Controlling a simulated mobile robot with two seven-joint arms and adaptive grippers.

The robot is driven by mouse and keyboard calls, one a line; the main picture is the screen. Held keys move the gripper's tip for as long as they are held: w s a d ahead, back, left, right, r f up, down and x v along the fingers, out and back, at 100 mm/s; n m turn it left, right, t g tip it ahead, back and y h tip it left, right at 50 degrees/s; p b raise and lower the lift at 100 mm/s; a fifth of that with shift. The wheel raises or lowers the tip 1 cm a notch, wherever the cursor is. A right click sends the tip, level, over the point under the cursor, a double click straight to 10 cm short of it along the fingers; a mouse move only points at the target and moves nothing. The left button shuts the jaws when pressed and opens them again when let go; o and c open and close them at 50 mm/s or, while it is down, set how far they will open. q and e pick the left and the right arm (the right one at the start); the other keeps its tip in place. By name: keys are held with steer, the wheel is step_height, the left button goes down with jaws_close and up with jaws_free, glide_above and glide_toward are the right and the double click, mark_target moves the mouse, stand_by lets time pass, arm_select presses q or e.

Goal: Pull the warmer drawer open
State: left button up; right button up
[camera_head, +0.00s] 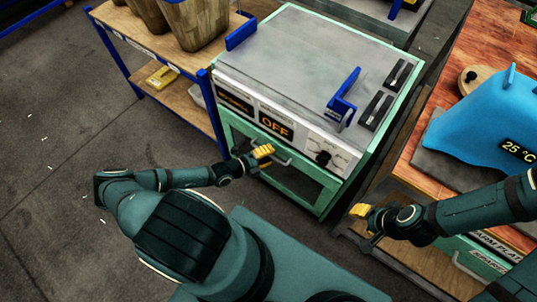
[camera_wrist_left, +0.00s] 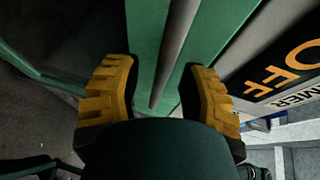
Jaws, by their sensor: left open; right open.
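The warmer (camera_head: 310,60) is a green-framed machine with a grey top and an OFF display (camera_head: 276,125) on its front. Its green drawer front (camera_head: 310,190) with a dark window looks shut below the control panel. The grey bar handle (camera_head: 284,161) runs along the drawer's upper part, partly hidden by my left gripper (camera_head: 262,154). In the left wrist view the handle (camera_wrist_left: 173,50) passes between the open yellow fingers of my left gripper (camera_wrist_left: 160,100), with space on both sides. My right gripper (camera_head: 362,211) is open and empty, right of the warmer's front.
A blue-framed wooden shelf (camera_head: 170,62) with bins (camera_head: 198,20) stands left of the warmer. A wooden bench (camera_head: 490,50) with a blue press (camera_head: 490,115) reading 25 °C stands at the right. Grey floor (camera_head: 60,150) is clear at the left.

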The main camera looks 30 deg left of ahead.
arm_select(q)
steer(key=shift+o, duration=0.2)
jaws_close()
steer(key=shift+s, duration=0.15)
